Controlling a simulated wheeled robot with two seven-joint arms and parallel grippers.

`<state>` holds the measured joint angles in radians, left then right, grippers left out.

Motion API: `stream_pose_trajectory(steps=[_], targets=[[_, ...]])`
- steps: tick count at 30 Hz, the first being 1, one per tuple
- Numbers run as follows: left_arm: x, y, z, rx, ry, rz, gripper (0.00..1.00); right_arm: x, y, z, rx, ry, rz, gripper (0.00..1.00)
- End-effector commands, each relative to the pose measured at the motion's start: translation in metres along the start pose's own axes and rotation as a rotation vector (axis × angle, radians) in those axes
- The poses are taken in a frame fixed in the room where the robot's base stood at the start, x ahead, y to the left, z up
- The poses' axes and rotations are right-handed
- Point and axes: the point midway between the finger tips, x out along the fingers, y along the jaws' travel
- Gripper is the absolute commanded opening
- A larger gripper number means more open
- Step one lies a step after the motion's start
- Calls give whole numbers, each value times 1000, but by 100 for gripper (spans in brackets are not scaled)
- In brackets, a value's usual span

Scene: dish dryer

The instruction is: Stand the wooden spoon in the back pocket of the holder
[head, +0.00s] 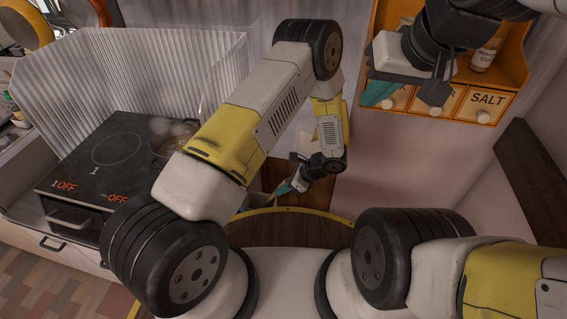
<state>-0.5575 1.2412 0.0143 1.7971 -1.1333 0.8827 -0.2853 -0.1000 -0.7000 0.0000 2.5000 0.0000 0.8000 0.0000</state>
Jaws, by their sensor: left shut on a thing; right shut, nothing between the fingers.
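My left gripper (287,189) hangs low in the middle of the head view, in front of a brown wooden surface, with its teal fingertips pointing down and left. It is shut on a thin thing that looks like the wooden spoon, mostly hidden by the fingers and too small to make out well. My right gripper (408,92) is at the upper right, in front of the orange shelf. It is shut and empty. I cannot make out the holder or its back pocket in this view; my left arm covers much of the middle.
A black cooktop (105,165) with a pan (172,138) stands at the left, behind it a ribbed clear screen (150,70). An orange spice shelf (512,62) with a drawer marked SALT (487,99) hangs on the wall. A dark brown board (540,180) is at the right.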

Motion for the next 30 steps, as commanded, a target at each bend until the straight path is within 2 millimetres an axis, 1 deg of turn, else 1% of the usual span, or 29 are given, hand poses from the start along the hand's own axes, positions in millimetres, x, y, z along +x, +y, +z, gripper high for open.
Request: stream_pose_trajectory(steps=[1,4,5,13,16,20,24,27,30], targets=[[0,0,0,0,0,0,15,0,0,0,0,0,0,0],[0,0,0,0,0,0,35,0,0,0,0,0,0,0],[0,0,0,0,0,0,37,0,0,0,0,0,0,0],[-1,0,0,0,0,0,37,0,0,0,0,0,0,0],[-6,0,0,0,0,-1,37,0,0,0,0,0,0,0],[-26,-1,-1,0,2,-4,37,0,0,0,0,0,0,0],[-51,-1,0,0,1,-3,37,0,0,0,0,0,0,0],[-65,-1,0,0,1,-3,37,0,0,0,0,0,0,0],[-74,0,0,0,0,0,37,0,0,0,0,0,0,0]])
